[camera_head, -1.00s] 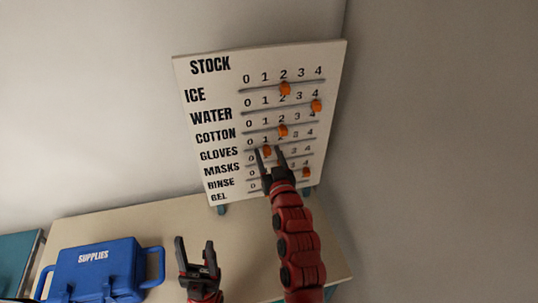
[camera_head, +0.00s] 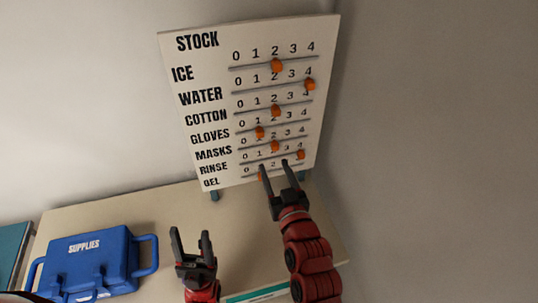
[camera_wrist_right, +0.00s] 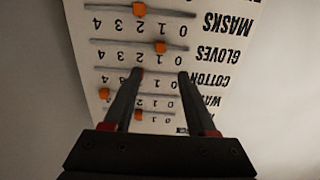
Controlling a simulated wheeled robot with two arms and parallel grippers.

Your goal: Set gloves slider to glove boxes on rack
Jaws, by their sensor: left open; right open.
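The white stock board (camera_head: 190,70) stands on the table with labelled rows of orange sliders. The gloves slider (camera_head: 260,132) sits at about 1; it also shows in the right wrist view (camera_wrist_right: 160,47), upside down. My right gripper (camera_head: 274,164) is open and empty in front of the board's lower rows, apart from the gloves slider in the head view. One of its fingers partly hides the gel slider. My left gripper (camera_head: 190,231) is open and empty above the table, left of the right arm. No rack or glove boxes show.
A blue supplies case (camera_head: 88,265) lies on the table (camera_head: 150,207) at the left. The masks slider (camera_head: 275,146) is at 2 and the cotton slider (camera_head: 276,111) at 2. A wall is close behind and right of the board. A teal item (camera_head: 258,293) shows at the bottom.

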